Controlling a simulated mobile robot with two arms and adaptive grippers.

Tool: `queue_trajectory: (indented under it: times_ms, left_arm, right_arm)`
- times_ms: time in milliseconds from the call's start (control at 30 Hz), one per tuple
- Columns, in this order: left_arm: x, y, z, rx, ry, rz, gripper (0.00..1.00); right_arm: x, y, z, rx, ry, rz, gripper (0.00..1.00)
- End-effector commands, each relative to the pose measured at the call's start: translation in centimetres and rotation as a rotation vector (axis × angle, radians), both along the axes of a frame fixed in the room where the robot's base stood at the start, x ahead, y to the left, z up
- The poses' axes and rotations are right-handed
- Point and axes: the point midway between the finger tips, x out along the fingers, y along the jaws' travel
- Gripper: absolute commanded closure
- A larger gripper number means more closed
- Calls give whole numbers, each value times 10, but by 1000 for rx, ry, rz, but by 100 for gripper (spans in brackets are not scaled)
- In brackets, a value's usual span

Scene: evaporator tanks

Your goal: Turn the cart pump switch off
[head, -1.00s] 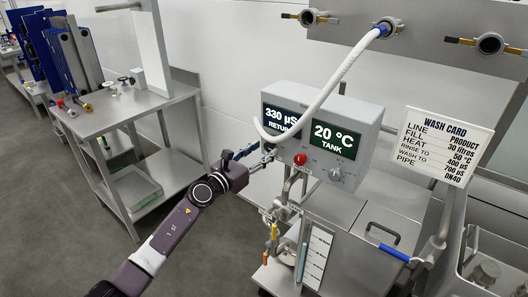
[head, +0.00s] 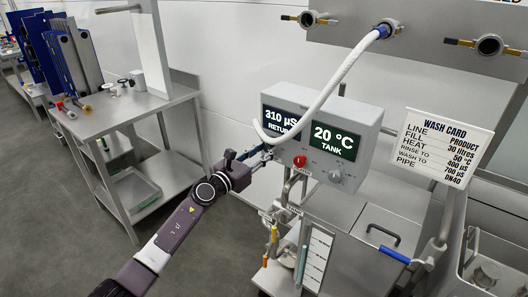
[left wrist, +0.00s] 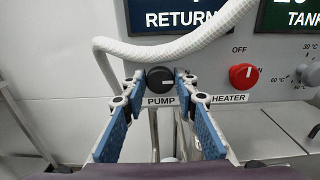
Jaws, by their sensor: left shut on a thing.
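The pump switch (left wrist: 160,77) is a black round knob with a pale mark, above the PUMP label in the left wrist view. My left gripper (left wrist: 157,80) is shut on it, with a blue-padded finger at each side of the knob. In the head view my left gripper (head: 262,156) reaches the lower left of the grey control box (head: 367,112); there it hides the pump switch. The red heater switch (left wrist: 243,76) is just right of it, with OFF printed at its upper left. My right gripper is not in view.
A white hose (head: 335,82) droops across the box's displays, and passes close above the gripper in the left wrist view (left wrist: 175,48). The tank lid (head: 375,220) lies below the box. A steel bench (head: 125,108) stands to the left, with open floor in front.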

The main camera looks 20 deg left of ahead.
Motion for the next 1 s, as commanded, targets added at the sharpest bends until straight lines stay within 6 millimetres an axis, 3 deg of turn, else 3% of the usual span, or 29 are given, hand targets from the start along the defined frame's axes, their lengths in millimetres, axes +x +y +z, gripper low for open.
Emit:
queue_trajectory:
  times_ms: [367, 1000]
  left_arm:
    - [0, 1, 1, -159, 60, 1, 97]
    - [1, 3, 0, -722, 264, 1, 97]
  right_arm:
    - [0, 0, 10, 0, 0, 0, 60]
    - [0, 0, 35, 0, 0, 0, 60]
